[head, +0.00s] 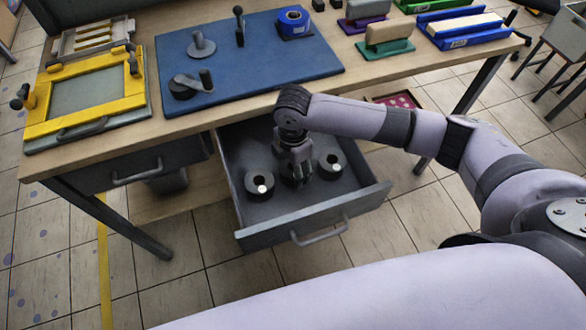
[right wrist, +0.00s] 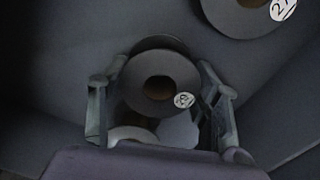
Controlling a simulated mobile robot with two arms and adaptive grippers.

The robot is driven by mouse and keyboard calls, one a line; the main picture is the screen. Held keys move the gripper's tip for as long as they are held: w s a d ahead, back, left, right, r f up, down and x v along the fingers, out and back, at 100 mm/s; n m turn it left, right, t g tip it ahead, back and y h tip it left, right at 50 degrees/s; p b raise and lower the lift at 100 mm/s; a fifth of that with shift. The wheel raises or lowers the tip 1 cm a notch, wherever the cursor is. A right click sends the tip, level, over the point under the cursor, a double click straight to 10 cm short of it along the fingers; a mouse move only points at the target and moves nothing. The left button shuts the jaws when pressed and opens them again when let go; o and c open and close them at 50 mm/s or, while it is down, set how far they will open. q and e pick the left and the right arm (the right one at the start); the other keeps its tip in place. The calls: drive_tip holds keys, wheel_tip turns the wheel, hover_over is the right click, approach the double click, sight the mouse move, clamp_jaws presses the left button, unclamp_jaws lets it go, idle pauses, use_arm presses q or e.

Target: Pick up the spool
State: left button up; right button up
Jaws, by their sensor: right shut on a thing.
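The open grey drawer (head: 310,212) under the table holds dark ring-shaped spools with white labels. One spool (head: 259,187) lies at the drawer's left and another spool (head: 332,165) at its right. My right gripper (head: 296,176) reaches down into the drawer between them. In the right wrist view, its fingers (right wrist: 160,88) are shut on a dark spool (right wrist: 158,98) with a brown core hole and a round white label. Whether this spool is clear of the drawer floor I cannot tell. A neighbouring spool (right wrist: 252,12) shows at the top right. My left gripper is not in view.
The wooden table edge (head: 235,108) is just above and behind the drawer. A closed drawer (head: 135,172) is to the left.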

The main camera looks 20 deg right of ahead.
drive_tip(key=shift+r, duration=0.15)
drive_tip(key=shift+c, duration=0.2)
wheel_tip(320, 180, up, 20)
idle(0.4)
idle(0.4)
